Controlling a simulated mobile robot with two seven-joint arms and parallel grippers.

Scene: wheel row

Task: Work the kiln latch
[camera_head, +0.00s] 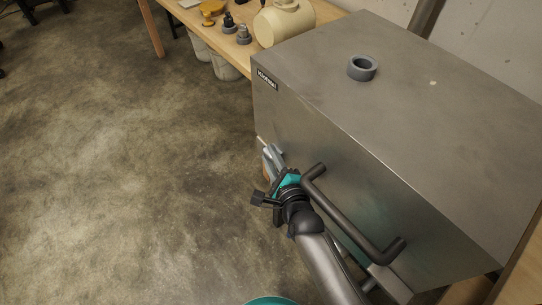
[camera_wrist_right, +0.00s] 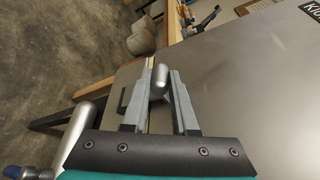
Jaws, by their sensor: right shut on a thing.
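The kiln (camera_head: 400,90) is a big grey steel box on the right of the head view. It also fills the right of the right wrist view (camera_wrist_right: 255,75). My right gripper (camera_head: 270,156) is at the kiln's front face, near its left edge. In the right wrist view its two grey fingers (camera_wrist_right: 159,92) are shut on a rounded silver latch lever (camera_wrist_right: 160,76). The fingers hide most of the latch in the head view. A dark bar handle (camera_head: 345,215) crosses the kiln front, to the right of the gripper. My left gripper is out of view.
A grey ring (camera_head: 362,67) lies on the kiln top. A wooden bench (camera_head: 215,42) behind holds a cream jug (camera_head: 284,22), a yellow item (camera_head: 211,9) and small dark fittings. Grey bins stand under the bench. The floor on the left is clear.

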